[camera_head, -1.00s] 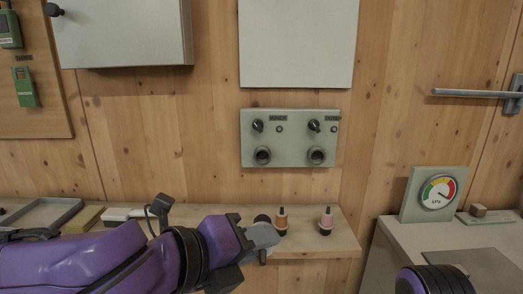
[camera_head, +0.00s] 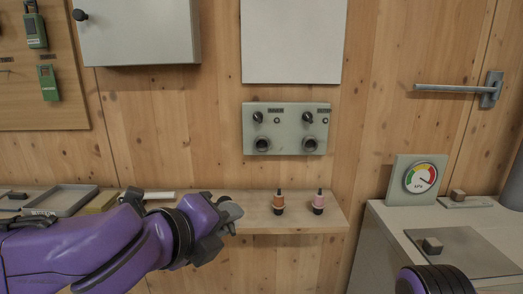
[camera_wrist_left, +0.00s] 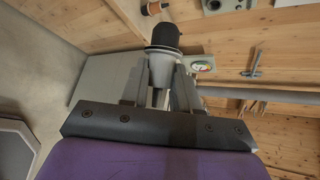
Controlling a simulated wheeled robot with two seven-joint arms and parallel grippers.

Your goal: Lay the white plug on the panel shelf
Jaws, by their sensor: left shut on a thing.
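My left gripper (camera_head: 232,216) is at the shelf's front, left of the orange plug, and is shut on the white plug. In the left wrist view, the white plug (camera_wrist_left: 160,68) is a pale tapered body with a black end, between the fingers (camera_wrist_left: 155,92). In the head view it is mostly hidden by the gripper. The panel shelf (camera_head: 325,222) is a wooden ledge below the grey panel (camera_head: 287,122) with two round sockets. The orange plug (camera_head: 278,202) and the pink plug (camera_head: 318,202) stand upright on it. My right gripper is out of view.
A pressure gauge (camera_head: 420,177) stands on the cabinet at right. Shelf room shows around the two standing plugs.

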